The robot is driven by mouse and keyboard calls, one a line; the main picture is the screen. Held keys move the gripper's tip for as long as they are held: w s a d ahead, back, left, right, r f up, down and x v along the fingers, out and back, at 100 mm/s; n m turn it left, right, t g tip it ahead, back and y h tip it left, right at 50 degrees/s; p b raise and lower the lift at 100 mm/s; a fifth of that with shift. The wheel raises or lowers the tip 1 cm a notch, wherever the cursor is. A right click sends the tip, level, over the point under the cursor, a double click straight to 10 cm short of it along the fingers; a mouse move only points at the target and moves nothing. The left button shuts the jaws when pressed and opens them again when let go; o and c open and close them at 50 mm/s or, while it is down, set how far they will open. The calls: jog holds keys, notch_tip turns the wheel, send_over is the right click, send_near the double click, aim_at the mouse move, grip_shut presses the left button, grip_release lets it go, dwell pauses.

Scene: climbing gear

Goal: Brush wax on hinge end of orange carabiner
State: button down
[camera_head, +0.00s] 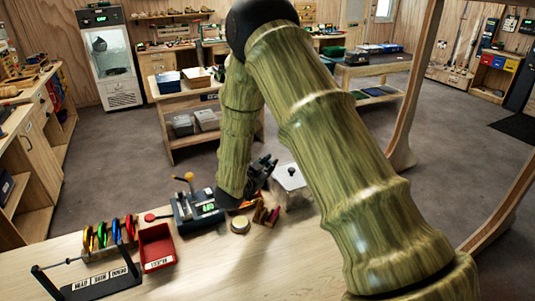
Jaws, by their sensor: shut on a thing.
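My gripper (262,172) is above the workbench, at the lower end of my green, bark-textured arm. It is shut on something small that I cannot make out. A round tin with a pale top (240,225), which looks like wax, sits on the bench below the gripper. A dark fixture (197,210) with a yellow knob and a red knob stands left of the tin.
A red bin (157,246) is right of the rack. A black labelled frame (100,286) is at the front left. The front middle of the bench (235,270) is clear.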

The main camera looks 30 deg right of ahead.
jog(key=shift+a+f, duration=1)
jog(key=shift+a, duration=1.05)
jog(key=shift+d, duration=2.1)
notch_tip(320, 180, up, 8)
jog(key=p, duration=0.3)
